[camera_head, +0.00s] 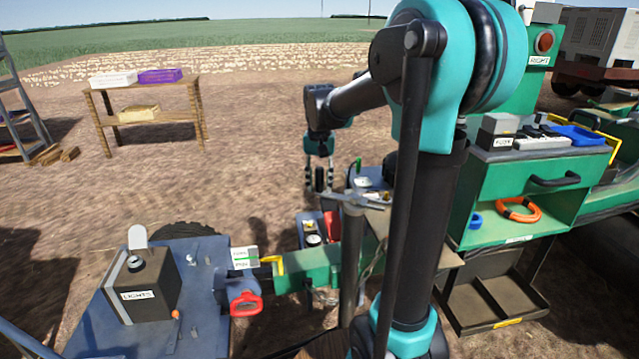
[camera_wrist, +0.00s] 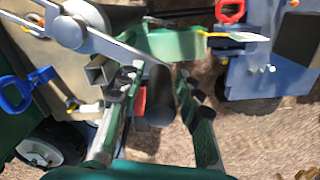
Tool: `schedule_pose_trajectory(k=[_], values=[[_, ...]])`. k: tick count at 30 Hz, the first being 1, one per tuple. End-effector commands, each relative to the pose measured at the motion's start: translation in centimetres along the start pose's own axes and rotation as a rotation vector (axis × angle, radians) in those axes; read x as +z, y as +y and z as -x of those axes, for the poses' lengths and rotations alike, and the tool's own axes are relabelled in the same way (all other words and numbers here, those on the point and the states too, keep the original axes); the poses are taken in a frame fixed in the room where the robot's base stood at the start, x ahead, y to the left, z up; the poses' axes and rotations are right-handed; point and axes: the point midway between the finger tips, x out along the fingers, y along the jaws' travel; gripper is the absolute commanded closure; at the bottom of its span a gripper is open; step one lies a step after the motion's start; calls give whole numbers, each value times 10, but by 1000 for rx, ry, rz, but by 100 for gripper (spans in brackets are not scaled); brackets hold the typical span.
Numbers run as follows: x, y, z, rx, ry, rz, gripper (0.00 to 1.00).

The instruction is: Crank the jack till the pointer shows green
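The jack (camera_head: 350,255) is a grey upright post with a crank arm (camera_head: 345,195) on top, reaching left. In the wrist view the crank arm (camera_wrist: 108,46) runs to a dark cylindrical handle (camera_wrist: 156,98). My gripper (camera_head: 319,185) points down at the handle. Its fingers are apart on both sides of the handle in the wrist view (camera_wrist: 158,125); I see no clear contact. A white card with a green band (camera_head: 245,258) stands left of the green drawbar. A yellow pointer (camera_head: 275,262) is beside it; its exact level against the band is too small to tell.
A blue-grey trailer deck (camera_head: 205,270) with a lights box (camera_head: 145,285) and a red handle (camera_head: 245,304) is at lower left. A green cabinet (camera_head: 520,175) stands close on the right. A wooden table (camera_head: 150,115) stands behind left. Open soil lies between.

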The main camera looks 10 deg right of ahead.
Motion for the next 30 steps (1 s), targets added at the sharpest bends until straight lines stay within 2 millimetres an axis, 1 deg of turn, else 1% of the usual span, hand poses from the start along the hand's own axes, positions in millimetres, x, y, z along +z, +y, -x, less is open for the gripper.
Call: schedule_pose_trajectory(k=[1, 7, 17, 25, 27, 30], values=[[0, 0, 0, 0, 0, 0, 75], [0, 0, 0, 0, 0, 0, 100], [-1, 0, 0, 0, 0, -9, 100], [-24, 10, 0, 0, 1, -208, 100], [-31, 13, 1, 0, 1, -220, 100], [-33, 15, 1, 1, 1, -218, 100]])
